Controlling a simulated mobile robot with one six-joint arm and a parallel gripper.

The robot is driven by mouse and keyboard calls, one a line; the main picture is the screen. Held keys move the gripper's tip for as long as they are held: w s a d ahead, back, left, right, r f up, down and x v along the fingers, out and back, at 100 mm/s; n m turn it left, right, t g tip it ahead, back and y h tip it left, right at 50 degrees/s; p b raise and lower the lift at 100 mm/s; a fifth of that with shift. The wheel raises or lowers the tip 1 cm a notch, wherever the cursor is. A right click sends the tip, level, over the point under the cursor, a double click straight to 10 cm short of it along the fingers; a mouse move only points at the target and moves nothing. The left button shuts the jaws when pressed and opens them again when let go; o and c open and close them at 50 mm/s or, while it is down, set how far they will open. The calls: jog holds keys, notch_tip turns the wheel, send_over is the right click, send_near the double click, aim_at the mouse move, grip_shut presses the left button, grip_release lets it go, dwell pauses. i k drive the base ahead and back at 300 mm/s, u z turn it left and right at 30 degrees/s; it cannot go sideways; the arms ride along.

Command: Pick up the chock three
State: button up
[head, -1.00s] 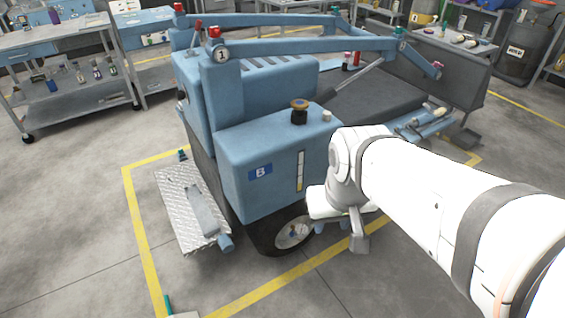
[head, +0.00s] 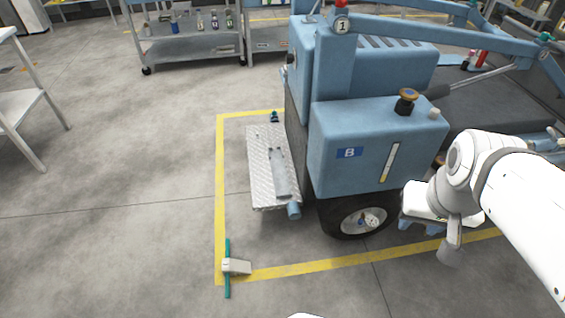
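A small pale grey block with a teal rod across it (head: 237,267) lies on the floor at the front left corner of the yellow line. It looks like a chock, but I can read no number on it. A small dark and teal item (head: 274,117) sits by the far left corner of the line; I cannot tell what it is. My gripper (head: 445,240) hangs at the end of my white arm on the right, in front of the blue machine and well away from the pale block. Its fingers are not clear enough to show whether they are open.
The blue machine (head: 355,145) has a wheel (head: 362,220) and a metal step plate (head: 258,178) on its near left side. A yellow floor line (head: 219,180) runs around it. Grey carts (head: 190,48) stand behind. A table stands at the left edge (head: 30,105). The floor between is clear.

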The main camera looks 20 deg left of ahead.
aim_at(231, 267)
jog(key=u, duration=2.3)
jog(key=k, duration=1.15)
jog(key=u, duration=0.7)
jog(key=i, duration=1.4)
jog(key=z, duration=1.4)
jog(key=i, duration=0.95)
jog(key=z, duration=0.75)
jog(key=k, duration=0.15)
jog(key=u, duration=0.05)
